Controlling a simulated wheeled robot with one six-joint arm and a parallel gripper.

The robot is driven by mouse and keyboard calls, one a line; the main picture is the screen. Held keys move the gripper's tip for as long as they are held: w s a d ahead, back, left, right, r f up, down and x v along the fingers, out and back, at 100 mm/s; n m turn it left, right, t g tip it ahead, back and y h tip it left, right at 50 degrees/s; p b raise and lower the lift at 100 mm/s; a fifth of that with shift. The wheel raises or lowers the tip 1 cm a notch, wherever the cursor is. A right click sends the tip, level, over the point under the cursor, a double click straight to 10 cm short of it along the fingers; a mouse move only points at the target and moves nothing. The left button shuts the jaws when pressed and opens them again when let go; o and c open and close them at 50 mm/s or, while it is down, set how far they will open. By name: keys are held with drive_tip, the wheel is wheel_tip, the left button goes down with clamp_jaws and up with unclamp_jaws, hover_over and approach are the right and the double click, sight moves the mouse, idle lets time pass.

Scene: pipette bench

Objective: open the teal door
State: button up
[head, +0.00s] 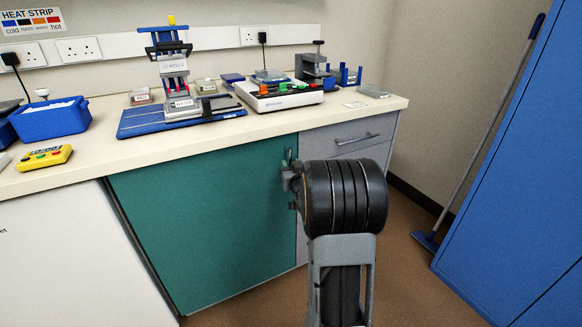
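The teal door (205,225) is on the cabinet under the bench, left of the grey drawer front. It looks shut, lying roughly flush under the worktop. A small upright piece, probably its handle (289,156), shows near its upper right corner. My gripper (289,180) is at that corner, at or just in front of the handle. The dark round wrist of my arm covers most of the gripper. The fingers are too hidden to tell if they are open or shut, or whether they touch the handle.
The worktop (90,157) above holds a blue-based stand (140,122), a white device (278,97), a blue tub (50,122) and a yellow timer (43,157). A grey drawer (345,141) is right of the door. A blue cabinet (525,190) and a broom (485,125) stand at right. Brown floor (405,265) lies between.

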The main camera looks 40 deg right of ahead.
drive_tip(key=shift+w+d, duration=0.1)
drive_tip(key=shift+w, duration=0.3)
drive_tip(key=shift+c, duration=0.4)
clamp_jaws()
